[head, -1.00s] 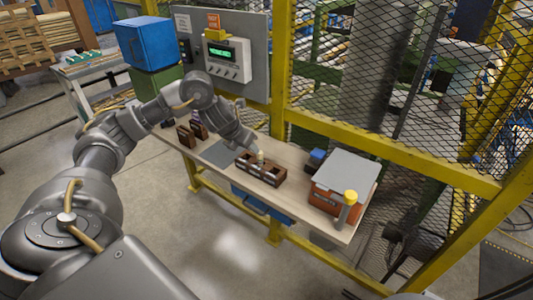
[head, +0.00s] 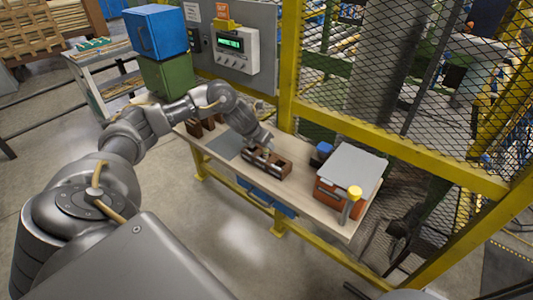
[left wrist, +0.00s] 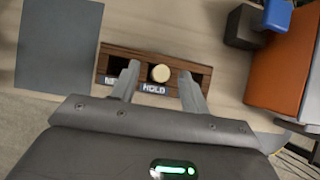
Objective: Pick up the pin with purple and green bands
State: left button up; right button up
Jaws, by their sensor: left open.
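A wooden rack (head: 280,174) stands on the bench; it also shows in the left wrist view (left wrist: 143,56). A pin (left wrist: 161,73) stands in its middle compartment, behind a label reading HOLD. I see only its round cream top end from above; its bands do not show. The side compartments look dark and empty. My left gripper (left wrist: 160,76) is open, one finger to each side of the pin, with gaps between. In the head view my left gripper (head: 261,141) is over the rack and hides the pin. My right gripper is not in view.
To the right are an orange box with a grey lid (head: 353,168), a small blue item (head: 323,149) and a yellow-topped post (head: 353,195). A grey mat (head: 224,145) lies left of the rack. A control panel (head: 231,44) and mesh fence stand behind.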

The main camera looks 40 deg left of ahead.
aim_at(266, 153)
pick_arm(q)
jog(key=p+x, duration=0.1)
jog(key=x, duration=0.3)
jog(key=shift+w+d+f, duration=0.1)
jog(key=shift+c, duration=0.4)
grip_shut()
